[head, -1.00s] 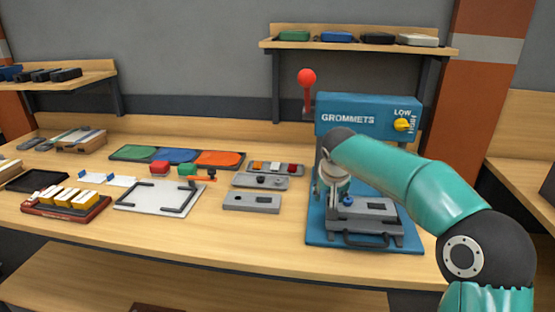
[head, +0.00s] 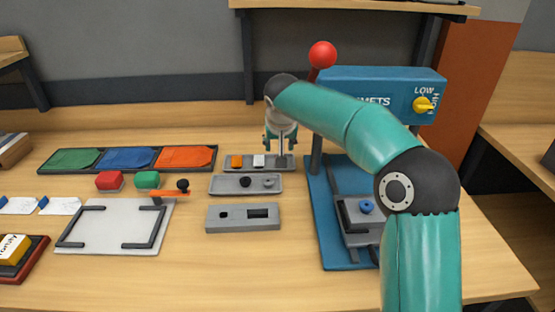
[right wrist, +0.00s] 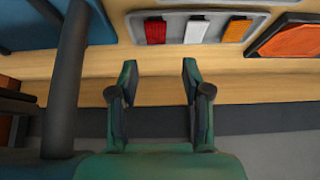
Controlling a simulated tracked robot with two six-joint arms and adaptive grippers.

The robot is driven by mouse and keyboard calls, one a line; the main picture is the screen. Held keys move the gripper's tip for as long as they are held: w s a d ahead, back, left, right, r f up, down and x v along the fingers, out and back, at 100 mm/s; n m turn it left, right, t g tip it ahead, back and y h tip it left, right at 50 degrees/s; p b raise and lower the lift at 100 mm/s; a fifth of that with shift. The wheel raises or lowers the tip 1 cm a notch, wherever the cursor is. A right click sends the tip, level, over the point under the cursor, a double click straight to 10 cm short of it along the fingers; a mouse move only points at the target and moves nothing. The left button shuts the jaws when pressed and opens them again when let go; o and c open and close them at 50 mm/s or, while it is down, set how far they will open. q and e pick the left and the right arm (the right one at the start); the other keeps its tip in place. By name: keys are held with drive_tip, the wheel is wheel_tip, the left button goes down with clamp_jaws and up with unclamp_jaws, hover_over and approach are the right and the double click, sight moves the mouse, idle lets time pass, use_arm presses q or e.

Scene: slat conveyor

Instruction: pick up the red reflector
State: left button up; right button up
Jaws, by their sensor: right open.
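The red reflector (right wrist: 155,31) lies in a grey tray (right wrist: 182,16), at the end of a row with a white reflector (right wrist: 197,30) and an orange reflector (right wrist: 236,29). In the head view my right gripper (head: 281,145) is over the right end of this tray and hides the red reflector. In the right wrist view my right gripper (right wrist: 158,72) is open and empty. Its fingertips point toward the tray, with the red reflector roughly ahead of the gap between them. My left gripper is not in view.
The blue grommet press (head: 340,240) with a red-knobbed lever (head: 322,55) stands close on the right. An orange mat (head: 187,156) lies to the left. A white board (head: 115,226) lies at left front.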

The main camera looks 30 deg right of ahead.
drive_tip(key=x, duration=0.5)
drive_tip(key=shift+s+d, duration=0.15)
drive_tip(key=shift+s, duration=0.05)
drive_tip(key=p+x, duration=0.1)
drive_tip(key=x, duration=0.4)
drive_tip(key=shift+w+d+f, duration=0.15)
drive_tip(key=shift+w+f, duration=0.05)
drive_tip(key=shift+f, duration=0.1)
drive_tip(key=c, duration=0.6)
